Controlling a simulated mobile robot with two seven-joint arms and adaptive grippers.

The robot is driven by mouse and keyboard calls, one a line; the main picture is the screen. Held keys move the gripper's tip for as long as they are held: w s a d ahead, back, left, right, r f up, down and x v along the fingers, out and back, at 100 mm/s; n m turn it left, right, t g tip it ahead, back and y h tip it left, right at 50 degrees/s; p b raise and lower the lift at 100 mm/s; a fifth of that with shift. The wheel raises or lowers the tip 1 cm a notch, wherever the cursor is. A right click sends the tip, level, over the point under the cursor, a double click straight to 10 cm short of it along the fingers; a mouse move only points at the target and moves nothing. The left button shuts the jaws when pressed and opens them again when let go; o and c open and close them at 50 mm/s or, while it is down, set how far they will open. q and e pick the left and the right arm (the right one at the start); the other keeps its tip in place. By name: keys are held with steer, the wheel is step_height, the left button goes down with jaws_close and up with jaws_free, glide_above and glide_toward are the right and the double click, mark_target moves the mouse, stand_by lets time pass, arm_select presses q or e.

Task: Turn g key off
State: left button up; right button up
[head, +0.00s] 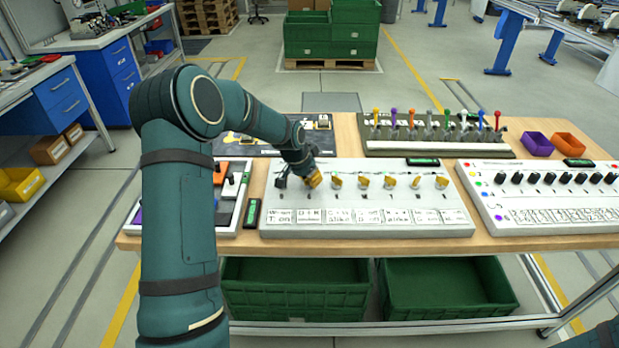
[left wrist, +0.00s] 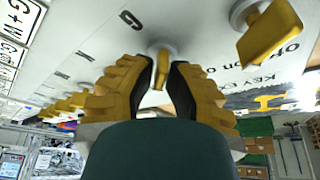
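The key panel (head: 365,222) is a pale board on the table with a row of yellow keys and white label cards in front. My left gripper (head: 312,180) is over the left part of this row. In the left wrist view, its yellow fingers (left wrist: 164,88) are spread on both sides of a yellow key (left wrist: 161,68) on a round grey base. The letter G is printed on the panel beside this key. Narrow gaps show between the key and the dark finger pads. Another yellow key (left wrist: 268,36) stands turned at an angle to the right. My right gripper is out of view.
A board with coloured levers (head: 435,135) stands behind the key panel. A panel with black knobs (head: 545,195) is at the right, near purple (head: 537,146) and orange bins (head: 568,143). Green crates (head: 295,290) sit under the table.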

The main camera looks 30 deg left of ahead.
arm_select(q)
jaws_close()
steer(key=n+y, duration=0.1)
steer(key=n, duration=0.2)
steer(key=shift+d+b, duration=0.15)
steer(key=shift+b, duration=0.25)
steer(key=shift+n+y, duration=0.5)
steer(key=shift+n, duration=0.5)
steer(key=n+y, duration=0.1)
steer(key=n, duration=0.1)
steer(key=shift+n, duration=0.4)
steer(key=n+p, duration=0.1)
steer(key=n, duration=0.1)
steer(key=n+g+y+p, duration=0.1)
steer(key=n, duration=0.2)
steer(key=shift+g+y, duration=0.3)
steer(key=shift+s+n+g+y+p, duration=0.15)
steer(key=shift+n+g+p, duration=0.35)
steer(key=shift+n, duration=0.75)
steer(key=shift+w+n+g+y+p, duration=0.15)
steer(key=shift+n+g+p, duration=0.3)
steer(key=shift+n, duration=0.8)
steer(key=shift+s+f, duration=0.1)
steer(key=o, duration=0.6)
jaws_free()
